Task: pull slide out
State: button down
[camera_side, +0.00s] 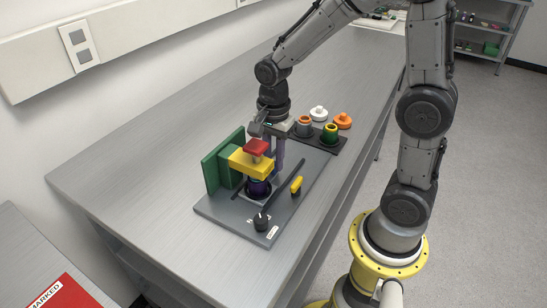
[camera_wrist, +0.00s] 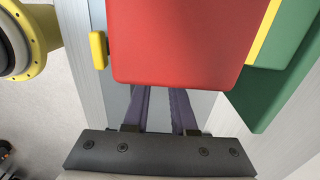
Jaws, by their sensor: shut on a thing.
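My gripper (camera_side: 278,163) points down at the fixture, just right of a red block (camera_side: 256,146) and a yellow block (camera_side: 250,163). In the wrist view its two purple fingers (camera_wrist: 161,100) run close together behind the red block (camera_wrist: 185,40), which hides their tips. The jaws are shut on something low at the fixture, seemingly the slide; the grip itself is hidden. Under the yellow block is a dark round seat with a purple part (camera_side: 258,188).
A green upright plate (camera_side: 212,170) stands left of the blocks on the grey base (camera_side: 230,213). A dark tray (camera_side: 334,142) with rings lies behind; white and orange knobbed parts are beyond.

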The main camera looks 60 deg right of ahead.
jog(key=d, duration=1.1)
jog(key=shift+d+r, duration=0.1)
jog(key=shift+d, duration=0.2)
jog(key=c, duration=0.7)
grip_release()
notch_tip(320, 180, up, 14)
jog(key=shift+f, duration=0.1)
